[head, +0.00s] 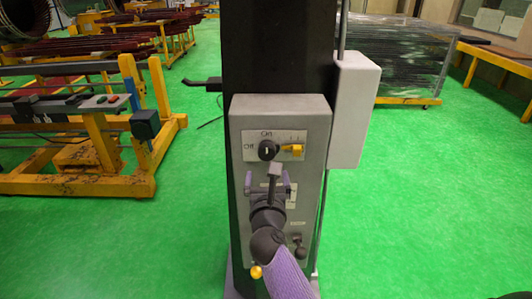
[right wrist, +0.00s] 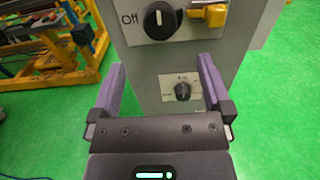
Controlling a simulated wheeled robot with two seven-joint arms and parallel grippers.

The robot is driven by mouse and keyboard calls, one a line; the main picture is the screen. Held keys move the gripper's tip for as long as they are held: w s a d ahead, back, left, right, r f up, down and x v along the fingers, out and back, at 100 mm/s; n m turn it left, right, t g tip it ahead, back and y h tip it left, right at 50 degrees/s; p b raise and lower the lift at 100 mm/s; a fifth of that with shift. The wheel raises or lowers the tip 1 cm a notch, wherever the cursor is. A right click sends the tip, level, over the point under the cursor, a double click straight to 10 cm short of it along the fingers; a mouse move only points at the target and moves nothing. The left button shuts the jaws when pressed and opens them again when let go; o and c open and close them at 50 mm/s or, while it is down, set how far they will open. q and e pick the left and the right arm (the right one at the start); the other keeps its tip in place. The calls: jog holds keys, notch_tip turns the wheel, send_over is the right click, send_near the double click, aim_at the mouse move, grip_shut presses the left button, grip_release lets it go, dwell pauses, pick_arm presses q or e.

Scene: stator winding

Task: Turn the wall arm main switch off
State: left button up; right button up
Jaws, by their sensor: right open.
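The main switch (head: 268,150) is a black round knob on a white plate, marked "On" above and "Off" to its left. It also shows in the right wrist view (right wrist: 160,20), where its white mark points up, toward the "On" side. It sits on the grey control box (head: 308,115) fixed to a dark column. My right gripper (head: 268,184) is open and empty, just below the knob in the head view. In the right wrist view its purple fingers (right wrist: 161,68) stand apart, with the knob beyond their tips. My left gripper is not in view.
A yellow piece (head: 292,149) sits right beside the knob. A smaller black knob (right wrist: 183,91) is lower on the panel, seen between my fingers. A grey side box (head: 357,110) hangs at the column's right. Yellow-framed equipment (head: 150,165) stands left; green floor (head: 430,200) is clear right.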

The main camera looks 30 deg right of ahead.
aim_at(267, 155)
jog(key=b+x, duration=0.2)
jog(key=x, duration=0.7)
jog(key=shift+w+f+b, duration=0.1)
jog(key=shift+w+b, duration=0.1)
jog(key=shift+b, duration=0.15)
jog(key=shift+w+d, duration=0.2)
jog(key=c, duration=1.3)
